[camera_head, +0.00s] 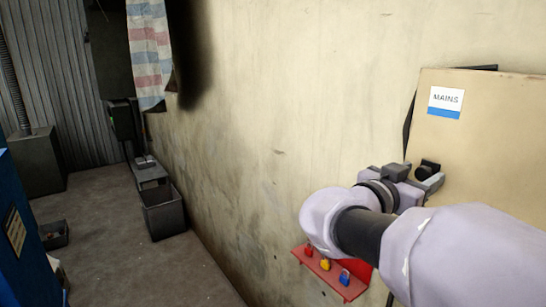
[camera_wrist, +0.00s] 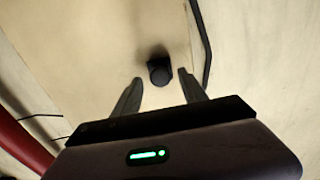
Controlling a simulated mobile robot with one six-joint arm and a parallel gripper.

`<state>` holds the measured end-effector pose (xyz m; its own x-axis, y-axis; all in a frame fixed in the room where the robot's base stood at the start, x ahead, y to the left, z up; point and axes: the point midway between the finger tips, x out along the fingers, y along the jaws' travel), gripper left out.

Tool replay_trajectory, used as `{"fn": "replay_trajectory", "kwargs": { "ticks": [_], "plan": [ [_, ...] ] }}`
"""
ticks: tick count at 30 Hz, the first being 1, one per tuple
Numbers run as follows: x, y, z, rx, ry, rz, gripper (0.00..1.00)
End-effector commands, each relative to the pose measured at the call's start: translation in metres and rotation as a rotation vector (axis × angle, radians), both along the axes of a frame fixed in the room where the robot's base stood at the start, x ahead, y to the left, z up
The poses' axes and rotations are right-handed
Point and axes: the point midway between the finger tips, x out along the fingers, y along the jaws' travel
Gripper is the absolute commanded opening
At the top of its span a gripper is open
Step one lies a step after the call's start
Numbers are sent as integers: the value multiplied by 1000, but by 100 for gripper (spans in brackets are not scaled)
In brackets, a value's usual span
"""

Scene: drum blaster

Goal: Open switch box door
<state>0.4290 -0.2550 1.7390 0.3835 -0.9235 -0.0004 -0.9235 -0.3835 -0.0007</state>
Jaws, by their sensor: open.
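The switch box door (camera_head: 490,115) is a beige panel with a white and blue MAINS label, on the right of the head view. It also fills much of the wrist view (camera_wrist: 110,45). A dark edge shows behind its left and top sides; I cannot tell whether it stands ajar. A black round knob (camera_head: 430,167) sticks out from the door, and it shows in the wrist view (camera_wrist: 160,70). My gripper (camera_wrist: 160,80) is open, its two fingers on either side of the knob with gaps visible. In the head view my gripper (camera_head: 432,181) is beside the knob, partly hidden by my arm.
A red shelf (camera_head: 330,275) with small coloured items is on the wall below my arm. A grey bin (camera_head: 165,210) stands along the wall, and a blue cabinet (camera_head: 25,240) is at the left. The floor (camera_head: 110,250) between is open.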

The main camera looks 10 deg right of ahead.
Motion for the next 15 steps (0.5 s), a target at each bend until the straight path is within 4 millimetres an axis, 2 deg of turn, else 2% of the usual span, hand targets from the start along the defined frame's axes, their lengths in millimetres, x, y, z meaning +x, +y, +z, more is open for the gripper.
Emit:
{"fn": "replay_trajectory", "kwargs": {
  "ticks": [6, 8, 14, 15],
  "plan": [
    [0, 0, 0, 0, 0, 0, 50],
    [0, 0, 0, 0, 0, 0, 40],
    [0, 0, 0, 0, 0, 0, 1],
    [0, 0, 0, 0, 0, 0, 0]
  ]
}}
